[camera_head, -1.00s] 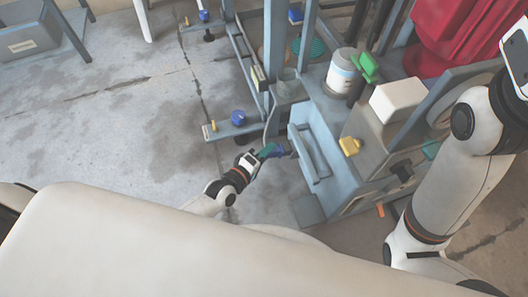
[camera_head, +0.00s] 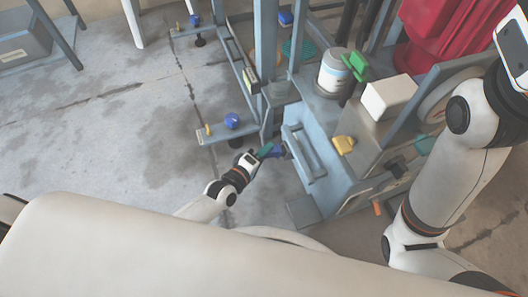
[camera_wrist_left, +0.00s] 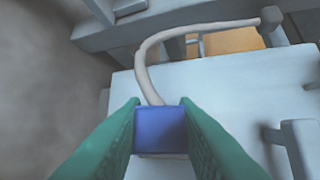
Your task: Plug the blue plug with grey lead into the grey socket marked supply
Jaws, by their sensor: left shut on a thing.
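My left gripper (camera_head: 266,151) has green fingers and is shut on the blue plug (camera_head: 277,152), beside the left face of the pale blue press cabinet. In the left wrist view the plug (camera_wrist_left: 160,128) sits squarely between both fingers (camera_wrist_left: 160,108). Its grey lead (camera_wrist_left: 146,70) leaves the plug's far side, curves up and then right to a grey knob-like fitting. A flat pale panel lies behind the plug. I cannot pick out the grey socket marked supply in either view.
A cabinet handle (camera_head: 303,152) stands close right of the plug. A blue knob (camera_head: 232,120) is on a low frame foot to the left. A yellow part (camera_head: 344,144) and a white canister (camera_head: 334,73) are on the press.

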